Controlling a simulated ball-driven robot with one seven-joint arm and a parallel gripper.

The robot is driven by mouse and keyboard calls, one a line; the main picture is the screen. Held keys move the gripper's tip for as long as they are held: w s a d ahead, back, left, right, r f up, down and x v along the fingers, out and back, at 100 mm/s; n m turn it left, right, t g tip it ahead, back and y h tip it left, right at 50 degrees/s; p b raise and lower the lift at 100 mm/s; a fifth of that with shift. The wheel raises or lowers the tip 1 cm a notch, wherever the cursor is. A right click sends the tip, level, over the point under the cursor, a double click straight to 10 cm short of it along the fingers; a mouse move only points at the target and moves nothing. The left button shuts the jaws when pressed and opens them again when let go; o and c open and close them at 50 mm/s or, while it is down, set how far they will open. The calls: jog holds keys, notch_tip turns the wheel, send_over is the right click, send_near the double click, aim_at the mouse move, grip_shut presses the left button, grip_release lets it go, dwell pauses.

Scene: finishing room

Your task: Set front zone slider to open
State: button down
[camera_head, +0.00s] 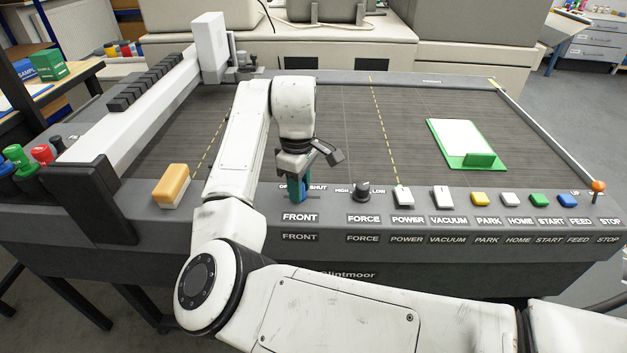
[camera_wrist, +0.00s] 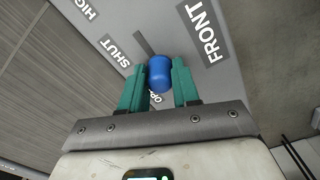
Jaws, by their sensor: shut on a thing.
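The front zone slider has a blue knob (camera_wrist: 160,73), seen close up in the wrist view beside the SHUT and OPEN labels, with the FRONT label at its right. My gripper (camera_wrist: 158,82) has a teal finger on each side of the knob and is shut on it. The OPEN label is partly covered by the fingers and knob. In the head view my gripper (camera_head: 300,190) reaches down to the panel above the FRONT label, between OPEN at left and SHUT at right.
A black FORCE knob (camera_head: 362,191) stands just right of my gripper. Further right are the POWER (camera_head: 403,196) and VACUUM (camera_head: 441,196) switches and several coloured buttons. An orange-and-white block (camera_head: 172,187) lies to the left. A green-and-white board (camera_head: 466,143) lies on the bed.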

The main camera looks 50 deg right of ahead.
aim_at(287, 196)
jog(key=shift+w+a+p, duration=0.3)
jog(key=shift+w+a, duration=0.6)
jog(key=shift+w, duration=0.3)
jog(key=c, duration=0.8)
grip_release()
jog(key=shift+a, duration=0.1)
notch_tip(287, 196, up, 11)
jog(key=shift+f, duration=0.1)
